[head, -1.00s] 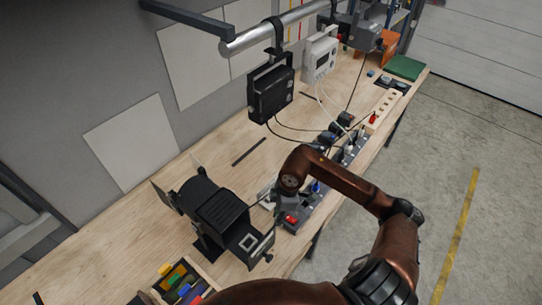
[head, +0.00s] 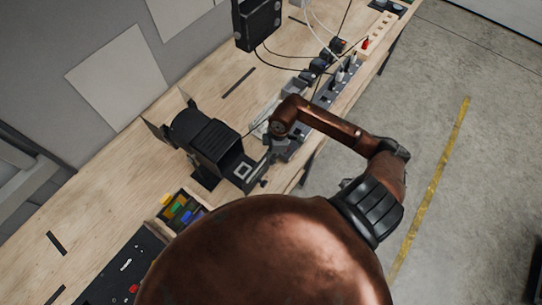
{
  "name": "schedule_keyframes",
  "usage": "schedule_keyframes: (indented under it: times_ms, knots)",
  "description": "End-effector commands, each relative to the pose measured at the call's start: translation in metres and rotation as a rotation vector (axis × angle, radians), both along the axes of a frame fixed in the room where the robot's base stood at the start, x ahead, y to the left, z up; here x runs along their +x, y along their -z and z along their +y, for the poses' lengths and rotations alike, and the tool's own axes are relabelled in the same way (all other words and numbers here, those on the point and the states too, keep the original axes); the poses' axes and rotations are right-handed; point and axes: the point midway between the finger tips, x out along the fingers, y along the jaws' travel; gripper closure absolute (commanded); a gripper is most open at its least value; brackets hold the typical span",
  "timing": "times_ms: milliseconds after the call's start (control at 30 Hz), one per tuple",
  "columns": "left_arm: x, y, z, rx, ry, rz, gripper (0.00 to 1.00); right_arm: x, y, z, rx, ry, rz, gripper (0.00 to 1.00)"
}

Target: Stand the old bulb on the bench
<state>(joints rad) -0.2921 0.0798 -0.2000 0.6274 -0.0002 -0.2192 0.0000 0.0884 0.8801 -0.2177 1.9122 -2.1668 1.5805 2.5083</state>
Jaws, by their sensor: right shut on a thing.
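My right gripper (head: 267,161) reaches down at the right end of a black lamp housing (head: 205,137) on the wooden bench (head: 97,177). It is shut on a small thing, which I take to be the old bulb. The bulb itself cannot be made out at this size, and the wrist and fingers hide it. I cannot tell whether it touches the bench or the housing. A dark plate with a pale square frame (head: 243,170) is at the housing's near end, close to the fingers. My left gripper is not in view.
A tray of coloured blocks (head: 181,210) and a dark board (head: 122,272) lie at the near left. A grey power strip (head: 333,90) with plugs and cables runs along the bench edge behind my right wrist. Bare bench lies left of the housing.

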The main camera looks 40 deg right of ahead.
Motion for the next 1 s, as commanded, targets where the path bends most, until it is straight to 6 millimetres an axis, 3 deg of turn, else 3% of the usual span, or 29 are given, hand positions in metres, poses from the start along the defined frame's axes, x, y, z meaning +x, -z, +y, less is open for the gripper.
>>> schedule_keyframes:
  times_ms: [133,167,400,767,1000]
  knots:
    - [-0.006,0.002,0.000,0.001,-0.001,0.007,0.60,0.000,0.003,0.000,0.000,0.000,0.000,1.00]
    - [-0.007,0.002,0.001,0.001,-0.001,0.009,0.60,0.000,0.003,0.000,0.000,0.000,0.000,0.82]
    - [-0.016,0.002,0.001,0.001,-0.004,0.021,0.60,0.000,0.002,0.000,0.000,0.000,0.000,0.65]
    - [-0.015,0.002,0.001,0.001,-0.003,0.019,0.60,0.000,-0.004,0.000,0.000,0.000,-0.001,0.65]
    - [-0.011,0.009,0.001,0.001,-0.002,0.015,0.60,-0.002,-0.043,-0.006,-0.001,0.000,-0.004,0.65]
